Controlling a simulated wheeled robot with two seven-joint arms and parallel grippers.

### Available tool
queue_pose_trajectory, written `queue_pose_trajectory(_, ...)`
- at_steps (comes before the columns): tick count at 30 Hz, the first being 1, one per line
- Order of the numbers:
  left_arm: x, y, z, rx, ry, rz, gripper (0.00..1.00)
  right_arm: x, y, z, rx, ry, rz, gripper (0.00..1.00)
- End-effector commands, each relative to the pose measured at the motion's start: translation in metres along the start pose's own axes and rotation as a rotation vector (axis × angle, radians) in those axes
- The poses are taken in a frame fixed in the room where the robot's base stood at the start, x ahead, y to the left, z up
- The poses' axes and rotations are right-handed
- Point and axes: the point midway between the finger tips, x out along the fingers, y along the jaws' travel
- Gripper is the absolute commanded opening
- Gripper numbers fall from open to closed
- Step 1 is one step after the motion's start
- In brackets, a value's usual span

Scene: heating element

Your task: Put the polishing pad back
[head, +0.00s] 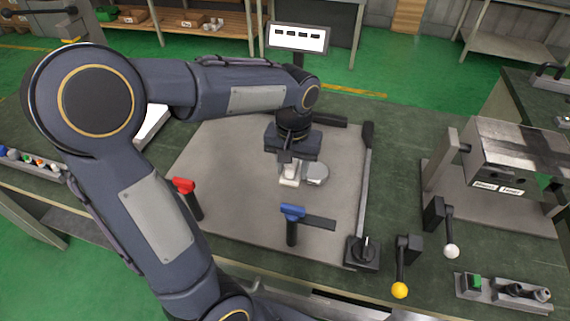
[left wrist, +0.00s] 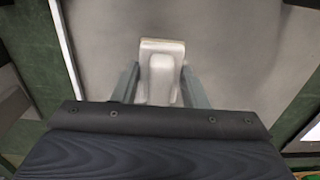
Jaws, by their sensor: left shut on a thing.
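The polishing pad, a pale off-white block with a raised grip, shows in the left wrist view (left wrist: 161,72) between the fingers. It also shows in the head view, low under my left gripper (head: 290,182). My left gripper (head: 291,168) points down over the grey plate (head: 225,205) and is shut on the pad's grip. The wrist view shows a finger on each side of the grip (left wrist: 160,88). I cannot tell whether the pad touches the plate. My right gripper is not in view.
A grey rounded piece (head: 315,175) is close beside the pad. A red-topped handle (head: 187,193) and a blue-topped handle (head: 292,220) stand on the plate. A long bar (head: 366,185) runs along its right side. A metal box machine (head: 515,160) is at right; a display (head: 298,38) stands behind.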

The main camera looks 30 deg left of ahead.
Motion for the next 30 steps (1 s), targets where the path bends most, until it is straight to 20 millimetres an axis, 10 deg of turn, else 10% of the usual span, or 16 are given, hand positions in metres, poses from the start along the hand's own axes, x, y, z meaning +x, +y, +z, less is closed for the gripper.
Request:
queue_pose_trajectory(15, 0.064, -0.079, -0.073, -0.004, -0.006, -0.002, 0.21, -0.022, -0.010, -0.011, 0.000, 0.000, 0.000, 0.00)
queue_pose_trajectory(30, 0.118, -0.098, -0.093, 0.000, -0.003, 0.000, 0.21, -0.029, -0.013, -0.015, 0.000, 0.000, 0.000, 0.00)
